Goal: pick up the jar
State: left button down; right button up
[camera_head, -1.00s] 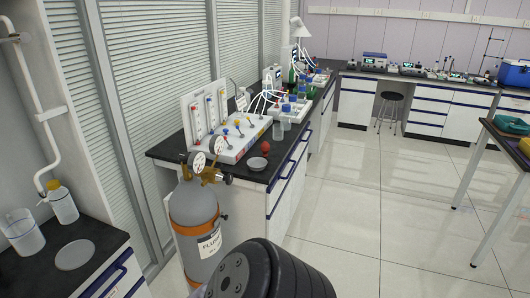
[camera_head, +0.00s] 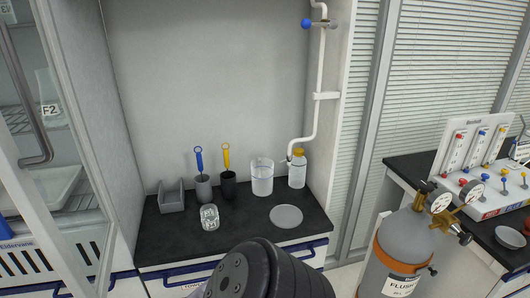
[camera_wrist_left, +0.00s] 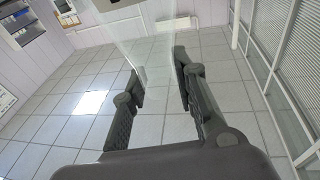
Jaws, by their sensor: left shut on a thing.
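My left gripper (camera_wrist_left: 158,72) shows in the left wrist view, shut on a clear, see-through jar (camera_wrist_left: 157,58). The jar extends up between and beyond the fingers to the top of the picture, and the tiled floor shows through it. Its edges are faint, so its full shape is hard to tell. It is held in the air, clear of any surface. In the head view neither gripper shows; only a dark link of my own arm rises at the bottom. My right gripper is out of view.
A black counter (camera_head: 163,236) carries a grey rack (camera_head: 172,197), two dark holders with blue and yellow handled tools, a clear beaker (camera_head: 262,178), a yellow-capped bottle (camera_head: 298,170), a small glass item (camera_head: 209,217) and a round disc (camera_head: 286,216). A gas cylinder (camera_head: 405,250) stands at right.

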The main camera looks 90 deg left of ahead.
aim_at(209, 213)
jog(key=i+u, duration=0.15)
jog(key=u, duration=1.7)
